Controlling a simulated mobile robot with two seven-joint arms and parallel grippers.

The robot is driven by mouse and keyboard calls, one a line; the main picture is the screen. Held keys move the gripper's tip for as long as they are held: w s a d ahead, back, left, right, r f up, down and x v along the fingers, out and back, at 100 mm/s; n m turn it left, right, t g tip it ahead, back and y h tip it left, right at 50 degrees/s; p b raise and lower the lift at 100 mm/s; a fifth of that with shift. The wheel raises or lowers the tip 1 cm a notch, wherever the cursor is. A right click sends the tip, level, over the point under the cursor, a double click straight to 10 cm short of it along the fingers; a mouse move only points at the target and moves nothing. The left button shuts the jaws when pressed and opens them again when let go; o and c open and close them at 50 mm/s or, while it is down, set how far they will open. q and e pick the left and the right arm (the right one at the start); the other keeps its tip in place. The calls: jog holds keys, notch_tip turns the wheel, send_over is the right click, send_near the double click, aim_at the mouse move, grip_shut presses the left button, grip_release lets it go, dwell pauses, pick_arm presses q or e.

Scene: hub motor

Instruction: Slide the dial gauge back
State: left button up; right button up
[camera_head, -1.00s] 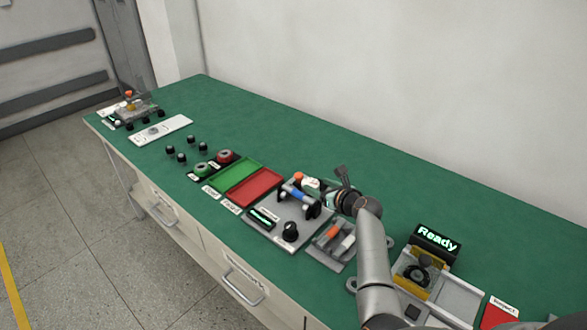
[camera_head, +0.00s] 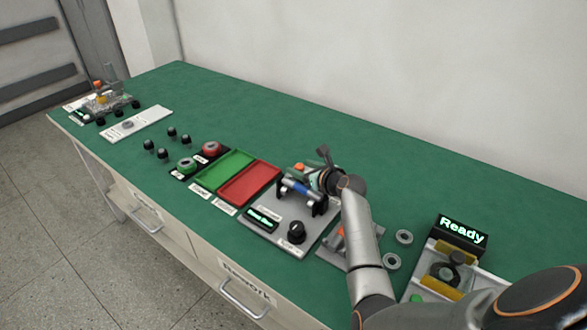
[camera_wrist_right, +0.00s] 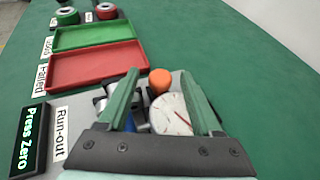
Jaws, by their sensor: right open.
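The dial gauge, with a white round face and red needle (camera_wrist_right: 173,113), sits on the grey run-out fixture under my right gripper. Its orange cap (camera_wrist_right: 160,80) shows between the fingers; in the head view the cap (camera_head: 299,168) is just left of the gripper. My right gripper (camera_wrist_right: 158,80) is open, its two green fingers on either side of the gauge; I cannot tell whether they touch it. It also shows in the head view (camera_head: 319,168). A blue and silver shaft (camera_head: 298,188) lies across the fixture's black supports. My left gripper is not in view.
The run-out fixture (camera_head: 268,235) has a black knob (camera_head: 296,232) and a display (camera_wrist_right: 32,140) reading "Press Zero". Red (camera_head: 248,186) and green (camera_head: 222,170) trays lie to its left. Two loose rings and a "Ready" display (camera_head: 462,230) stand to the right. The bench behind is clear.

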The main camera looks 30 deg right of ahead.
jog(key=shift+w, duration=0.15)
grip_shut()
dwell(0.5)
dwell(0.9)
